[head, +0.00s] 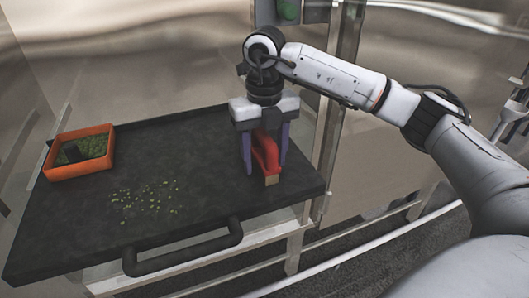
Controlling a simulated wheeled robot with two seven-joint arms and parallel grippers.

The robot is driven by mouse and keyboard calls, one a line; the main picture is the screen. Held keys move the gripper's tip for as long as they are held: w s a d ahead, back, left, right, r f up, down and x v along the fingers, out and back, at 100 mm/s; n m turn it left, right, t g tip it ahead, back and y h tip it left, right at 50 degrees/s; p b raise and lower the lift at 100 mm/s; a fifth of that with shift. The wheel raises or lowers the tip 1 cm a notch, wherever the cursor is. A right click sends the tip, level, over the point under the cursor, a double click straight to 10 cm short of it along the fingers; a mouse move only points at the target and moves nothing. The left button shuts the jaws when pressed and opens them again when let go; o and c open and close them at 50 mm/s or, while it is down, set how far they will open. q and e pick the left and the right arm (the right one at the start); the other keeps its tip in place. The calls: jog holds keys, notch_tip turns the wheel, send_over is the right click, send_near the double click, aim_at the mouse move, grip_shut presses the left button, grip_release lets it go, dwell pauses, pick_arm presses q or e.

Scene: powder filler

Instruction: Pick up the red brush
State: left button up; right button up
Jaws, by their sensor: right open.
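The red brush (265,152) is at the right part of the dark tray (200,222), with a pale block-like end (272,180) towards the front. My right gripper (265,165) points down over it from above. The upper back part of the brush is hidden behind the gripper body. My left gripper is not in the head view.
An orange bin (80,170) with green granules and a dark object inside stands at the tray's left. Loose green granules (145,200) lie mid-tray. A dark handle (185,258) sticks out at the tray's front edge. A metal post (328,150) stands right of the tray.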

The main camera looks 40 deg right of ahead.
aim_at(264, 133)
jog(key=shift+f, duration=0.1)
jog(key=c, duration=1.2)
notch_tip(264, 133, up, 10)
